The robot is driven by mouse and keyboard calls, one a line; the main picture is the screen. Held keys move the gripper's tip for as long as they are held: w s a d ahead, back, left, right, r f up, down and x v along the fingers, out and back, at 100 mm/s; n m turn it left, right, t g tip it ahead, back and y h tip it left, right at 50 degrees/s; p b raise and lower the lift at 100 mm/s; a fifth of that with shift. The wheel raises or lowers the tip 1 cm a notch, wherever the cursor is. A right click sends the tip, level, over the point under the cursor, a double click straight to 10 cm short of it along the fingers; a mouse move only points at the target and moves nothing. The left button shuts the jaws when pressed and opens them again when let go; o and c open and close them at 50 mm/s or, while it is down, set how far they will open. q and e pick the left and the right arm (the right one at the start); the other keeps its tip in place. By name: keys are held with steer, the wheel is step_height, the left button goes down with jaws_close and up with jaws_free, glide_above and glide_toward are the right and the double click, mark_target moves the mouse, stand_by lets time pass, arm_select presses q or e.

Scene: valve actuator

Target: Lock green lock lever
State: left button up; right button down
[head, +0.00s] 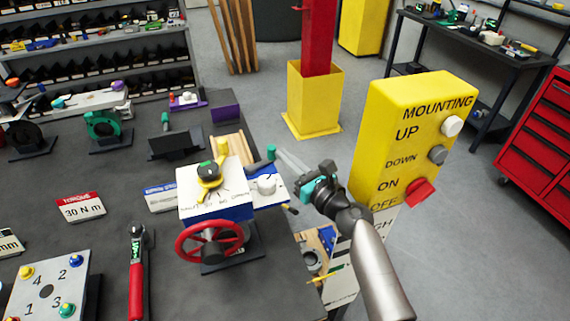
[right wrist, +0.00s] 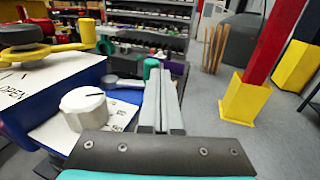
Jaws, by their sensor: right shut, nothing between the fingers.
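The valve actuator (head: 215,208) stands on the dark bench, with a white top, blue body and red handwheel (head: 188,243). The green lock lever (head: 271,151) sticks up at its right rear. It also shows in the right wrist view as a green end (right wrist: 151,67) just behind and left of my fingertips. My right gripper (head: 282,156) is shut and empty, its fingers reaching in from the right close beside the lever; I cannot tell if they touch. In the right wrist view the right gripper (right wrist: 166,76) partly hides the lever's lower part. My left gripper is not in view.
A white knob (head: 266,185) lies just left of my right fingers, and a yellow lever (head: 209,183) tops the actuator. A yellow control box (head: 400,150) stands right of my arm. A torque wrench (head: 136,275) and a numbered plate (head: 45,285) lie on the bench at left.

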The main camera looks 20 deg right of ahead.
arm_select(q)
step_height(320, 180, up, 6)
steer(key=p, duration=0.6)
arm_select(e)
step_height(320, 180, up, 20)
